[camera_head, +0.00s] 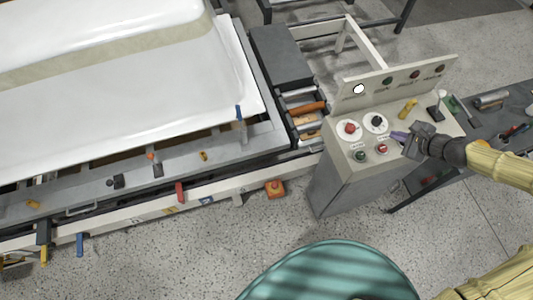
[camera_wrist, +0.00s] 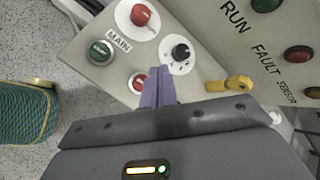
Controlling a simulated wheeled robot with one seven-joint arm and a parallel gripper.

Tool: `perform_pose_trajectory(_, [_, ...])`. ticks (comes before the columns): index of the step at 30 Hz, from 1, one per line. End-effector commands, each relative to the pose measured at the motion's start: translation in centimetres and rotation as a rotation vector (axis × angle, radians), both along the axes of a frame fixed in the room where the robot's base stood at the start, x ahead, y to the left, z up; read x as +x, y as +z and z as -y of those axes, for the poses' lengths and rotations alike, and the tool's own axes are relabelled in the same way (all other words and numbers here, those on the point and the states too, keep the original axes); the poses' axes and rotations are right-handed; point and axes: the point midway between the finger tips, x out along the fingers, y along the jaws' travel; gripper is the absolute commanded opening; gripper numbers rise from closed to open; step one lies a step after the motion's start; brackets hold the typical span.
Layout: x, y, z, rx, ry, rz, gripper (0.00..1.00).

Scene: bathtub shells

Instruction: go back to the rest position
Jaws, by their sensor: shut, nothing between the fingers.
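My gripper (camera_head: 399,136) is over the right part of the sloped grey control console (camera_head: 340,180). Its purple fingers are together with nothing between them, as the wrist view also shows (camera_wrist: 158,78). The fingertips appear beside the small red button (camera_wrist: 138,82) and below the black knob (camera_wrist: 180,52). Whether they touch the panel I cannot tell. The red knob (camera_wrist: 141,16), labelled MAIN, and the green button (camera_wrist: 100,52) are further left. A yellow handle (camera_wrist: 232,84) is to the right of the fingers. My forearm comes in from the right in the head view.
An upright panel with indicator lamps (camera_head: 414,73) stands behind the controls. A dark bench with tools (camera_head: 490,122) is at the right. A white tub shell (camera_head: 130,100) rests on a frame at the left. A round teal object (camera_head: 325,275) is in front; floor shows between.

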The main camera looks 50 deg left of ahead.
Motion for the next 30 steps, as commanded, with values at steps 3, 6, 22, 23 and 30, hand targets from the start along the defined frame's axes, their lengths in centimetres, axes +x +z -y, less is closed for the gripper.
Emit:
perform_pose_trajectory(3, [0.0,0.1,0.0,0.000,0.000,0.000,0.00])
perform_pose_trajectory(6, [0.0,0.0,0.0,0.000,0.000,0.000,0.00])
perform_pose_trajectory(22, [-0.2,0.1,0.1,-0.012,0.011,0.008,0.00])
perform_pose_trajectory(23, [-0.3,0.1,0.3,-0.020,0.020,0.013,0.00])
perform_pose_trajectory(30, [-2.9,0.7,3.2,-0.191,0.196,0.114,0.00])
